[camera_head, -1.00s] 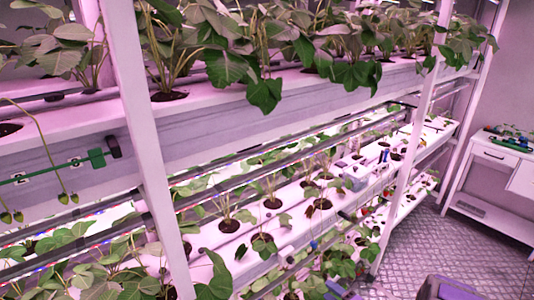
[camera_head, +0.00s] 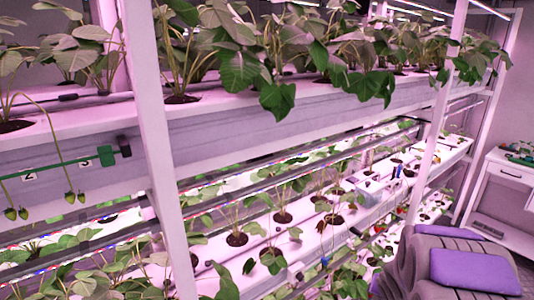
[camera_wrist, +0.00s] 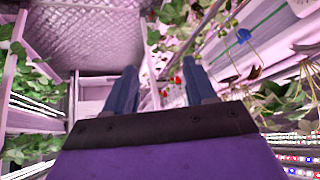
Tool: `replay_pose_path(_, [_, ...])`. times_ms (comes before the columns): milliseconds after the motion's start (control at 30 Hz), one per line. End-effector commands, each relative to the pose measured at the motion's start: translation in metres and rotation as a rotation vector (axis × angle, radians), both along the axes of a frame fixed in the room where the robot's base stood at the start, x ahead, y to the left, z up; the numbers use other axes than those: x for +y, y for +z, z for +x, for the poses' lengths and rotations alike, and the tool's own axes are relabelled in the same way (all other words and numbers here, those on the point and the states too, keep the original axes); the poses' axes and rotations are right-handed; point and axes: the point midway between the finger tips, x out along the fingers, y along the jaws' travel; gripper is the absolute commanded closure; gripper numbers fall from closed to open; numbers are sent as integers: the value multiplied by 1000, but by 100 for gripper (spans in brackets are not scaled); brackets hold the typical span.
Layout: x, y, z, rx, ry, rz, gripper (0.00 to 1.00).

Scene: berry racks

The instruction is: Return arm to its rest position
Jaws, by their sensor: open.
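My arm shows at the lower right of the head view as a grey body with purple pads; no fingers are visible there. In the wrist view my gripper (camera_wrist: 163,88) shows two dark blue fingers set well apart. It is open, and I see nothing held between the fingers. Beyond the fingers are a pale surface and small red berries (camera_wrist: 178,80), which appear apart from the fingers.
White racks with strawberry plants fill the left and middle; the upper trough (camera_head: 235,128) hangs over the lower tray (camera_head: 325,228). A rack post (camera_head: 153,150) stands near. Green berries (camera_head: 70,197) hang at left. A white table (camera_head: 505,172) stands at right. Textured floor (camera_wrist: 85,30) shows.

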Motion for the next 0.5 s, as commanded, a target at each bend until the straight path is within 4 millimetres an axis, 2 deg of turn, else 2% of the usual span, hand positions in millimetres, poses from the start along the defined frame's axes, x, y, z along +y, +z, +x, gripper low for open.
replay_pose_path(33, [6,11,-12,29,2,-25,44])
replay_pose_path(200, [28,39,-65,167,15,-82,44])
replay_pose_path(367, [58,59,-122,299,53,-89,44])
replay_pose_path(500, [90,70,-179,422,116,-64,44])
